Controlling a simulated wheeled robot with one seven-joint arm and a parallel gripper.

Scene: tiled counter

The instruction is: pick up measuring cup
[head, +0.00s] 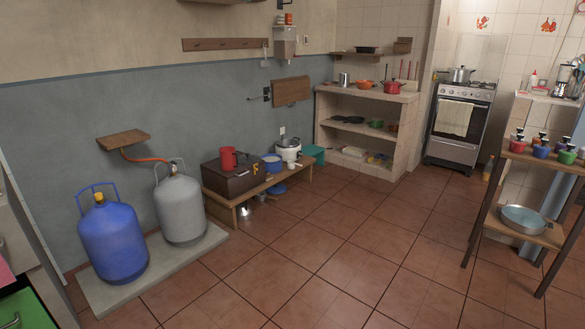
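I cannot tell for sure which thing is the measuring cup. A red cup or jug with a handle (228,159) stands upright on a dark brown box (226,182) on the low wooden bench (226,200) by the wall. A metal cup-like vessel (344,79) stands on the top of the tiled shelf at the back. Both are far off and small in the head view. My gripper is not in view.
A blue gas cylinder (113,241) and a grey one (181,208) stand on a slab at the left. A wooden stand (562,240) holds several small colored items and a metal pan (524,219) at the right. The stove (460,124) is at the back. The tiled floor (340,250) between is clear.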

